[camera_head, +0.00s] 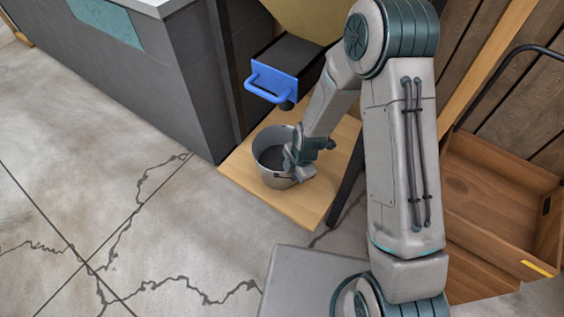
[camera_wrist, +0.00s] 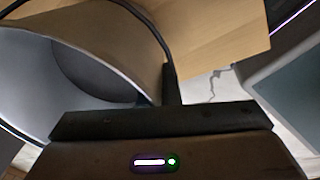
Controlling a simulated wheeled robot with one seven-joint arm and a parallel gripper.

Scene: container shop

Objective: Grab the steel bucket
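The steel bucket (camera_head: 272,179) stands upright on a light wooden board, its open top facing up and its inside dark. My gripper (camera_head: 297,168) is at the right side of the bucket's rim and overlaps it in the head view. In the wrist view the bucket (camera_wrist: 35,75) fills the left side, close to the gripper. A dark finger (camera_wrist: 172,85) stands at the bucket's edge, beside a thin dark curved line. The fingertips are too small and partly hidden, so I cannot tell whether they are closed on the rim.
The wooden board (camera_head: 310,195) lies under the bucket. A blue-fronted drawer or box with a handle (camera_head: 270,82) juts out above and behind it. A dark grey counter (camera_head: 150,90) stands at left. A brown wooden crate (camera_head: 490,190) is at right. Cracked floor (camera_head: 60,200) at left is clear.

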